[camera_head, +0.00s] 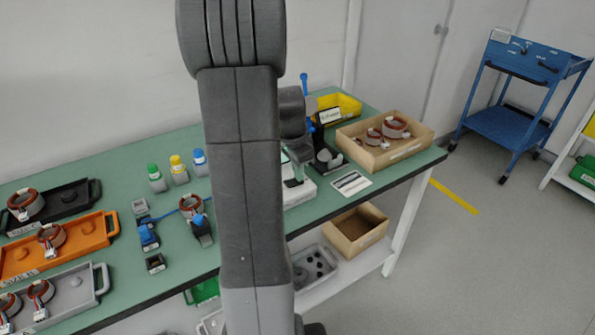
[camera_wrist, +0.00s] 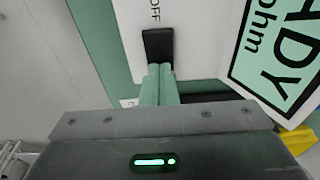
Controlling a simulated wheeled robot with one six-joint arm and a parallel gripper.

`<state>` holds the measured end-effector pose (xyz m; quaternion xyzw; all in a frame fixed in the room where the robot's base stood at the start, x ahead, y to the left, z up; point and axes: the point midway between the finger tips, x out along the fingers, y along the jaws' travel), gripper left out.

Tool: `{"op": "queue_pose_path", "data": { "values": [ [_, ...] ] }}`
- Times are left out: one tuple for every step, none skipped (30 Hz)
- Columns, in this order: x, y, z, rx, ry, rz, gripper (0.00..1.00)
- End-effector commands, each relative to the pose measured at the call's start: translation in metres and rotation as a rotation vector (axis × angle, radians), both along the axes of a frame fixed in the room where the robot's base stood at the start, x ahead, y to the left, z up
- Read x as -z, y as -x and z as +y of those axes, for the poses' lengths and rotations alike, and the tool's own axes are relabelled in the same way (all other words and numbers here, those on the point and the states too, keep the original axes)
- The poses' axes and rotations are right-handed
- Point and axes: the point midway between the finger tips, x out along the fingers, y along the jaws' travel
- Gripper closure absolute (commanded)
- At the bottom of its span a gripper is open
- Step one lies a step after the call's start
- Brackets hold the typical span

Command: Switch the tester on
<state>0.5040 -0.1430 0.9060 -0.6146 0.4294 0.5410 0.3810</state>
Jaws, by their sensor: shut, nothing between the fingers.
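The tester is a white box. In the head view only part of it (camera_head: 300,194) shows beside my arm; the rest is hidden. In the wrist view its white panel (camera_wrist: 195,30) carries a black rocker switch (camera_wrist: 157,44) with the word OFF beyond it. A pale green display (camera_wrist: 285,60) at the right shows letters ending in "ADY" and "ohm". My gripper (camera_wrist: 160,72) is shut and empty, its green fingertips at the near end of the switch. I cannot tell whether they touch it.
On the green bench (camera_head: 110,165), a wooden box (camera_head: 385,150) with copper stators stands right of the tester. Orange (camera_head: 85,238), black and grey trays lie at the left. Several colour-capped bottles (camera_head: 178,168) stand at the back. A blue trolley (camera_head: 515,125) is at the far right.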

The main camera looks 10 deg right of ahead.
Motion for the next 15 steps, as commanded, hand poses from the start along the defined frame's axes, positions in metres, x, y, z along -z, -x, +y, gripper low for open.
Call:
{"op": "queue_pose_path", "data": {
  "values": [
    [0.001,0.001,0.0,0.0,-0.001,0.003,1.0],
    [0.001,0.001,0.0,0.0,-0.002,0.004,1.0],
    [0.001,0.001,0.001,0.0,-0.001,0.005,1.0],
    [0.001,0.001,0.001,-0.001,-0.001,0.005,1.0],
    [0.001,0.001,0.001,-0.001,-0.001,0.005,1.0],
    [0.001,0.001,0.001,-0.001,-0.001,0.005,1.0],
    [0.001,0.002,0.002,-0.001,-0.001,0.005,1.0],
    [0.001,0.002,0.003,-0.002,-0.002,0.005,1.0],
    [0.001,0.002,0.004,-0.002,-0.002,0.005,1.0],
    [0.0,0.003,0.005,-0.001,-0.002,0.006,1.0],
    [0.0,0.003,0.007,-0.001,-0.002,0.006,1.0],
    [0.0,0.004,0.009,-0.001,-0.003,0.007,1.0],
    [-0.001,0.005,0.01,-0.001,-0.003,0.007,1.0],
    [-0.001,0.005,0.011,0.0,-0.003,0.006,1.0],
    [-0.002,0.006,0.013,0.0,-0.003,0.006,1.0]
  ]
}}
